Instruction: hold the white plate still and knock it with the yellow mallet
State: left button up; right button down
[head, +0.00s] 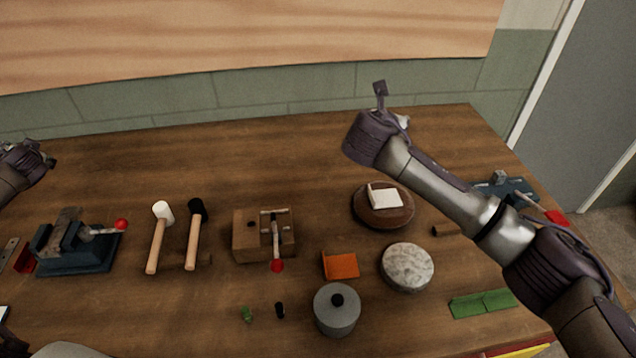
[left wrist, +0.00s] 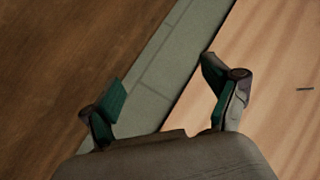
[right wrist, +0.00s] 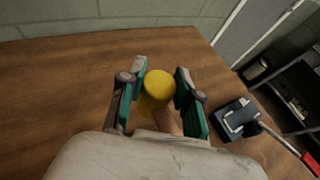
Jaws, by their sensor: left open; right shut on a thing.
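A small white square piece (head: 384,197), which may be the white plate, lies on a round brown pad (head: 366,216) right of the bench's middle. My right gripper (head: 381,92) is raised beyond it over the back of the bench. In the right wrist view it is shut on the yellow mallet; the round yellow head (right wrist: 159,84) shows between the fingers, with part of the wooden handle (right wrist: 168,120) below. The mallet is hidden in the head view. My left gripper (head: 36,157) is at the far left, away from the piece; its fingers (left wrist: 163,76) are open and empty.
A blue vise (head: 75,255) is at left. A grey round disc (head: 407,267) and grey cylinder (head: 337,312) lie nearer. The back left is clear.

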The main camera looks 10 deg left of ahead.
pick_arm(q)
jog(key=w+d+m+t+h, duration=0.2)
jog(key=w+d+t+h, duration=0.15)
jog(key=w+d, duration=0.55)
jog(key=w+d+m+t+h, duration=0.3)
jog(key=w+d+h, duration=0.2)
jog(key=d, duration=0.9)
jog(key=w+d+m+t+h, duration=0.2)
jog(key=w+d+t+h, duration=0.15)
jog(key=w+d, duration=0.55)
jog(key=m+g+h, duration=0.9)
jog(key=g+h, duration=0.3)
send_near(371, 194)
jog(key=x, duration=0.9)
jog(key=shift+a, duration=0.1)
jog(key=c, duration=1.2)
